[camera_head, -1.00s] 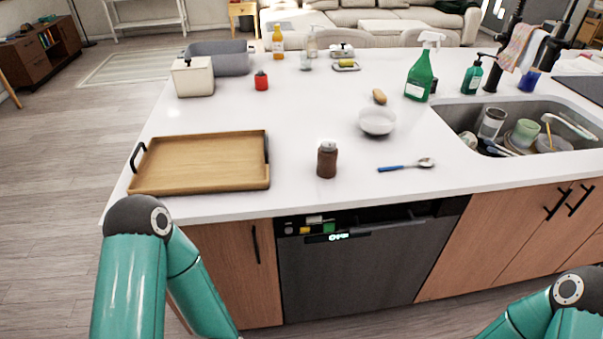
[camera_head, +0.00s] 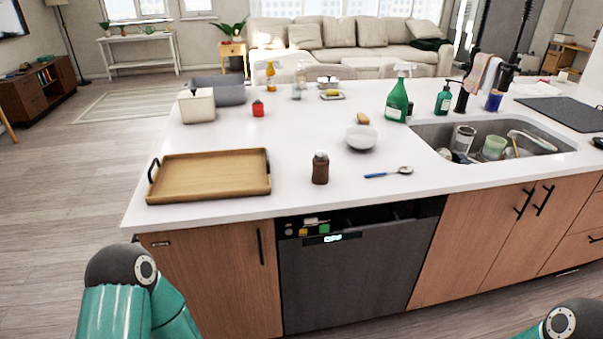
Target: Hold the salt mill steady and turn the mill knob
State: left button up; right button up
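The salt mill (camera_head: 320,170) appears to be the small brown, upright jar-like thing near the front edge of the white counter. Its knob (camera_head: 320,157) seems to be the greyish top. It stands free, with nothing touching it. Parts of my two arms show at the bottom left and bottom right, below the counter. Neither of my grippers is in the picture.
A wooden tray (camera_head: 210,176) lies left of the mill. A blue-handled spoon (camera_head: 388,173) and a white bowl (camera_head: 361,138) are to its right. The dishwasher (camera_head: 350,277) is below. Counter around the mill is clear.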

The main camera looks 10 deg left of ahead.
aim_at(320, 156)
jog(key=u, duration=0.15)
jog(key=i, duration=0.95)
jog(key=z, duration=0.2)
jog(key=k, duration=0.9)
jog(key=u, duration=0.2)
jog(key=i, duration=0.85)
